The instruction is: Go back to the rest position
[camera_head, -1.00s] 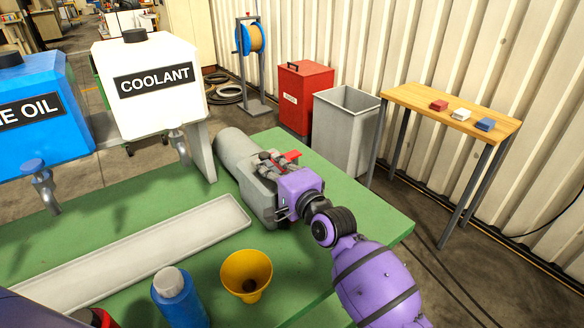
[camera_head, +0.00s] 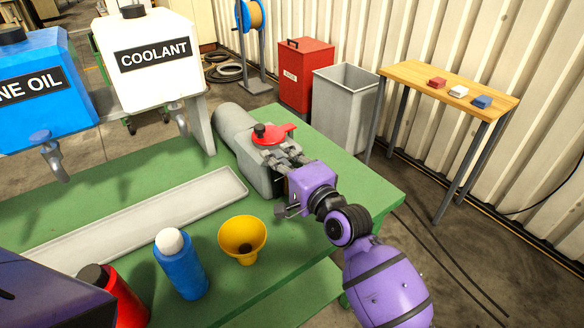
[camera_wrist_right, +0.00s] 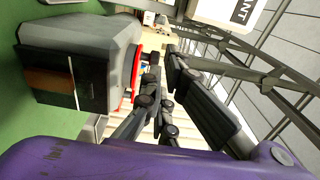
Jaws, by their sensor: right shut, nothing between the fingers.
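My right gripper (camera_head: 284,160) is shut and empty. It is beside the front right of a grey motor-like machine (camera_head: 233,125), close to its red top piece with a black knob (camera_head: 274,134). I cannot tell from the head view whether they touch. In the right wrist view, the fingers (camera_wrist_right: 164,65) are in front of me, with the grey machine housing (camera_wrist_right: 85,62) to their left and a strip of its red piece behind. A purple part of my own body fills the lower left of the head view. My left gripper is not in view.
The green bench (camera_head: 330,165) holds a yellow funnel (camera_head: 242,229), a blue bottle (camera_head: 182,272), a red bottle (camera_head: 128,300) and a long grey tray (camera_head: 140,222). A coolant tank (camera_head: 155,80) stands behind. A grey bin (camera_head: 345,115) and wooden table (camera_head: 410,88) are at right.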

